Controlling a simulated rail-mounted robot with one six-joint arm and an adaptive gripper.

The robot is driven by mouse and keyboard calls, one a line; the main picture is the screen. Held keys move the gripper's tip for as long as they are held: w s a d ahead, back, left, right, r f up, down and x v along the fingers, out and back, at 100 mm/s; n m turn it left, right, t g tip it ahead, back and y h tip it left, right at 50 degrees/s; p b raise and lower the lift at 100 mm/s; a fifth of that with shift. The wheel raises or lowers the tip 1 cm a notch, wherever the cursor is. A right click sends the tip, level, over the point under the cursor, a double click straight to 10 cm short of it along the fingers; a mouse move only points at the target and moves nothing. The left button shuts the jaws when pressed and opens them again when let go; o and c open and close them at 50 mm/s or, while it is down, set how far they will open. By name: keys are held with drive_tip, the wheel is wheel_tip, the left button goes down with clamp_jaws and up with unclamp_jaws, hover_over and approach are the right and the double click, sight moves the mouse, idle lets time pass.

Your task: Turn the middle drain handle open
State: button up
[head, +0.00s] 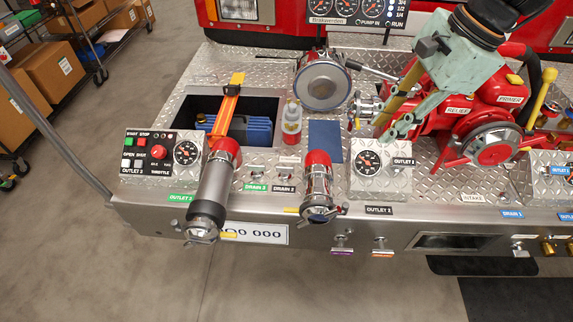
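On the bumper's front face in the head view, below the gauge, there are small pull handles: one (341,241) over a purple tag and one (381,242) over an orange tag. Labels reading DRAIN (256,187) lie on the deck left of the middle outlet. I cannot tell from the labels which handle is the middle drain. My gripper (396,125) is above the deck, behind the right-hand gauge and apart from these front handles. Whether its fingers are apart is unclear.
The chrome middle outlet (318,188) and long left outlet (210,190) stick out over the front edge. A gauge box (368,180) stands just in front of my gripper. Red pump parts (490,100) crowd its right.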

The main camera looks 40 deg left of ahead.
drive_tip(key=w+a+f+m, duration=0.1)
drive_tip(key=w+a+f, duration=0.1)
drive_tip(key=a+f, duration=0.65)
drive_tip(key=m+g, duration=0.1)
drive_tip(key=m, duration=0.1)
approach(285, 167)
drive_tip(key=v, duration=0.3)
drive_tip(key=p+v, duration=0.1)
drive_tip(key=v, duration=0.1)
drive_tip(key=shift+w, duration=0.35)
drive_tip(key=shift+f, duration=0.2)
drive_tip(key=shift+s+b+x, duration=0.15)
drive_tip(key=shift+b+x, duration=0.65)
drive_tip(key=shift+x, duration=2.6)
drive_tip(key=shift+s+b+x, duration=0.15)
drive_tip(key=shift+b+x, duration=0.65)
drive_tip(key=shift+x, duration=2.55)
clamp_jaws()
